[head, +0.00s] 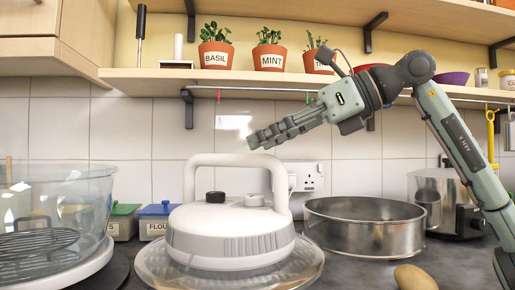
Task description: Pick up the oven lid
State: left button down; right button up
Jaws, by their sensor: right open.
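The white oven lid (230,238) sits on a clear glass dish-like base (165,268) on the dark worktop. Its tall white arched handle (282,190) stands up, and a black knob and a pale one show on top. My right gripper (254,140) is open and empty, reaching in from the right. Its fingers point left and slightly down, and in the picture they are just above the handle's top bar, with a small gap. Its distance in depth from the handle is hard to tell. My left gripper is out of view.
A large glass bowl (90,200) with a wire rack stands at the left. A round metal tin (365,235) and a steel pot (430,190) stand at the right, with a potato (414,278) in front. A shelf (160,80) with potted herbs runs above.

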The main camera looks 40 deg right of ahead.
aim_at(234, 246)
jog(key=k, duration=1.5)
